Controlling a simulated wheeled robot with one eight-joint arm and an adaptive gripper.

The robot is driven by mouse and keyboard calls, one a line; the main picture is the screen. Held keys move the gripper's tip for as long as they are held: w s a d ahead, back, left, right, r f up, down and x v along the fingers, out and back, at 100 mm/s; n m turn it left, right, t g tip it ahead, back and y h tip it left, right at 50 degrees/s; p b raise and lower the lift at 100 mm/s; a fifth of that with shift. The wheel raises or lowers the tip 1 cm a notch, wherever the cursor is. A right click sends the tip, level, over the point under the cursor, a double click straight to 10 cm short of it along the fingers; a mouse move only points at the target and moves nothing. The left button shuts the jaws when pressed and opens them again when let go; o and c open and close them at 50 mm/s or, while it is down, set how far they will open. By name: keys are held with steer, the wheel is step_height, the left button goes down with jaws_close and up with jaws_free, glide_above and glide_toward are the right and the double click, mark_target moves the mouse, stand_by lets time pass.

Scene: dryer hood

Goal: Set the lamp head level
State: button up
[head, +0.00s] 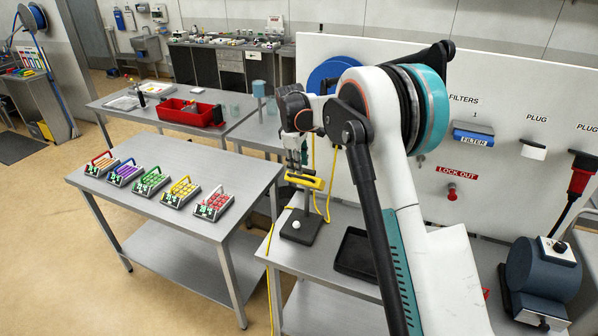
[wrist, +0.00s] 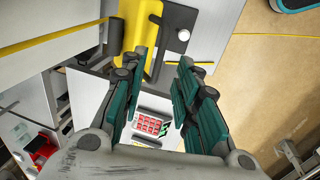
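The lamp has a yellow head (head: 306,182) with a dark strip along it, on a thin post above a dark square base (head: 301,228) with a white knob. In the head view the lamp head slopes down to the right; its exact tilt is hard to judge. My gripper (head: 294,164) points down just above the lamp head. In the wrist view my gripper (wrist: 160,66) has its fingers wide apart with nothing between them. The yellow head (wrist: 140,35) shows beyond the left finger, which partly hides it. I cannot tell whether they touch.
A black tray (head: 356,254) lies on the same bench, right of the base. A yellow cable (head: 327,212) hangs by the post. A wall panel (head: 490,70) rises behind. A table (head: 140,212) at left holds several colored button boxes. A blue-grey machine (head: 543,270) stands at right.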

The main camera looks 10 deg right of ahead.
steer(key=shift+w+d+f, duration=0.1)
steer(key=shift+w+f, duration=0.05)
steer(key=shift+f, duration=0.6)
steer(key=shift+w+d+f, duration=0.1)
steer(key=shift+f, duration=0.7)
steer(key=shift+w+d+f, duration=0.1)
steer(key=shift+w+f, duration=0.05)
steer(key=shift+f, duration=0.6)
jaws_close()
